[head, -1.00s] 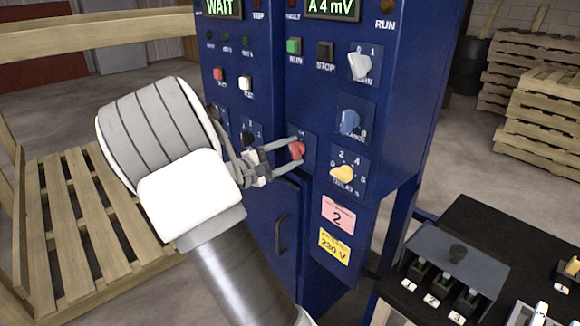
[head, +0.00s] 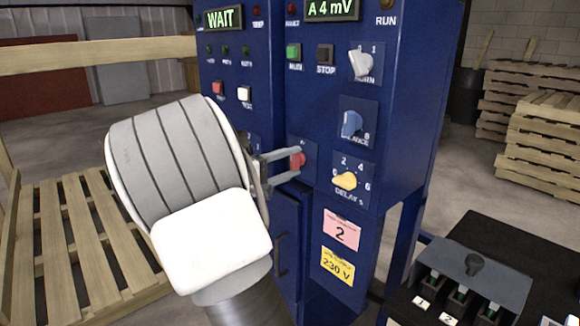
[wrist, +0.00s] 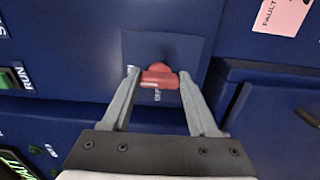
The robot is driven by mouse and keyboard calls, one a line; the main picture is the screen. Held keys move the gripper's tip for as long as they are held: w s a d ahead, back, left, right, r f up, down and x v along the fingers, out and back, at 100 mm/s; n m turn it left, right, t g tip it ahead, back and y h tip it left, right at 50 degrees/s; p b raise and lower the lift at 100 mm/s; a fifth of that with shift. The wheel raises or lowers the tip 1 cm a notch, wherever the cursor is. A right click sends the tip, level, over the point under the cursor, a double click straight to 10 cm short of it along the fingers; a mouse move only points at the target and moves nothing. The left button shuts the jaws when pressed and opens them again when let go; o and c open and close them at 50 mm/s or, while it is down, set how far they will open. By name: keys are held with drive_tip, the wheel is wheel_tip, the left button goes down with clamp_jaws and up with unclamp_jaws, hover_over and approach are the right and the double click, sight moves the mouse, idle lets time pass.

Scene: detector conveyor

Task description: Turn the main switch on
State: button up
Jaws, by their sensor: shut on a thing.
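The red rotary switch (head: 298,160), which I take for the main switch, sits on a small blue plate at the middle of the blue cabinet. It also shows in the wrist view (wrist: 160,78), with partly hidden white lettering around it. My gripper (wrist: 160,74) is shut on the red switch, one finger on each side of it. In the head view my gripper (head: 294,161) reaches in from the left, and my wrist hides part of the cabinet's left half. The fingers hide much of the switch, so its exact setting cannot be read.
A white knob (head: 361,63), a blue knob (head: 351,124) and a yellow knob (head: 344,181) are close on the right. A green button (head: 294,52) and displays reading WAIT and A 4 mV are above. A black bench (head: 540,260) stands at lower right, pallets at left.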

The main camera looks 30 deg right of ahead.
drive_tip(key=o, duration=1.4)
drive_tip(key=shift+a, duration=0.15)
drive_tip(key=a+p, duration=0.1)
drive_tip(key=a, duration=0.4)
drive_tip(key=s+a+p, duration=0.1)
drive_tip(key=a, duration=0.5)
drive_tip(key=s+a+p, duration=0.1)
drive_tip(key=a, duration=0.5)
drive_tip(key=shift+s, duration=0.25)
